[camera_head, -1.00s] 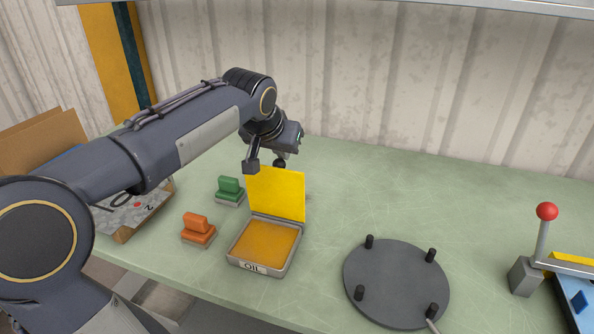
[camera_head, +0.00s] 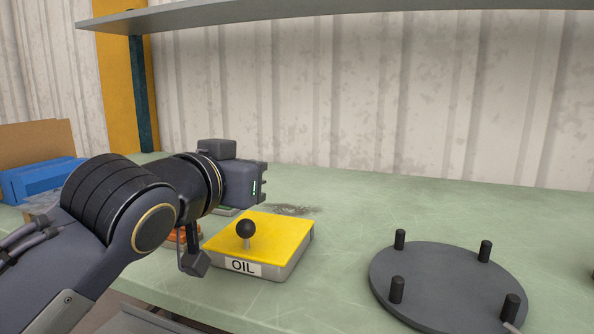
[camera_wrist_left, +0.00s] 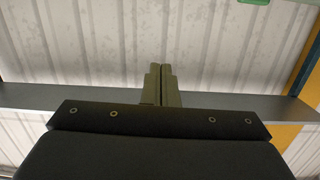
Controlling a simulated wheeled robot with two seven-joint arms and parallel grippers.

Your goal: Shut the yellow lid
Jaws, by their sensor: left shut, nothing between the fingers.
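The yellow lid (camera_head: 264,236) lies flat and shut on the oil box (camera_head: 292,262), with its black ball knob (camera_head: 246,228) standing up near the front. A white label on the box's front reads OIL. My left gripper's hand shows just behind and left of the lid in the head view, raised above the bench and apart from the knob. Its fingers are hard to make out there. In the left wrist view my left gripper (camera_wrist_left: 161,74) has its two fingers together with nothing between them, against the wall. My right gripper is not in view.
An orange-handled block (camera_head: 178,238) is partly hidden behind my left wrist. A round dark plate (camera_head: 448,280) with several upright pegs stands to the right. A grey shelf (camera_head: 330,14) runs along the wall above. The bench (camera_head: 400,205) behind the plate is clear.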

